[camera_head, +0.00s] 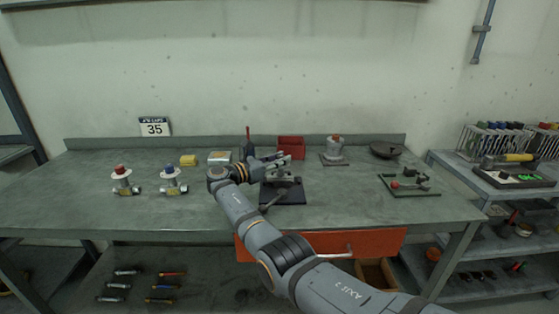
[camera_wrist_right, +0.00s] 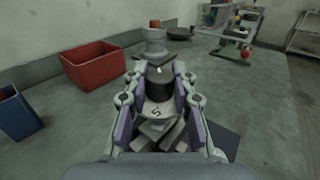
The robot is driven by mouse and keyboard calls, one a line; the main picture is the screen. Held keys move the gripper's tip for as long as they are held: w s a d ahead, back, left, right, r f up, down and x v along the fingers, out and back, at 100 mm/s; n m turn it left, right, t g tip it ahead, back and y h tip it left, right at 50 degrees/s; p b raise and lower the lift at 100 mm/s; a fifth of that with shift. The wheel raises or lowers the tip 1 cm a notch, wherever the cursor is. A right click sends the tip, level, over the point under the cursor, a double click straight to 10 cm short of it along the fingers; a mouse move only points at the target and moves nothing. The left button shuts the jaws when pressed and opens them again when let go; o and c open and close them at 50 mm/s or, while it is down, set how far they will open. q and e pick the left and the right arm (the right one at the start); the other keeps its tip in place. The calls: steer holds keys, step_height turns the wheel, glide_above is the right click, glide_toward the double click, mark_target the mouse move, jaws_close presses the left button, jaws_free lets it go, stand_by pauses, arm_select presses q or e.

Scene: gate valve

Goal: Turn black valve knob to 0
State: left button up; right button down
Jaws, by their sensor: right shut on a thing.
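My right gripper (camera_head: 272,162) reaches over a dark valve stand (camera_head: 291,194) at the middle of the bench in the head view. In the right wrist view, the black valve knob (camera_wrist_right: 160,89) sits between the two fingers of the right gripper (camera_wrist_right: 158,79), which are shut on its sides. A small white mark shows near the knob's far top edge. A pale plate (camera_wrist_right: 157,110) in front of the knob bears a dark mark like a 5. The gripper hides most of the knob in the head view. I see no 0. My left gripper is not in view.
A red bin (camera_head: 291,142) stands just behind the valve. Two small valves with a red knob (camera_head: 120,171) and a blue knob (camera_head: 168,169) stand at left. A grey flanged piece (camera_head: 334,150) and a green-based fixture (camera_head: 409,184) stand at right. The front left bench is clear.

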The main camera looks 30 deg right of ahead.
steer(key=shift+f, duration=0.1)
stand_by(0.7)
steer(key=c, duration=1.1)
jaws_free()
steer(key=shift+o, duration=0.2)
steer(key=a, duration=1.2)
steer(key=shift+s, duration=0.45)
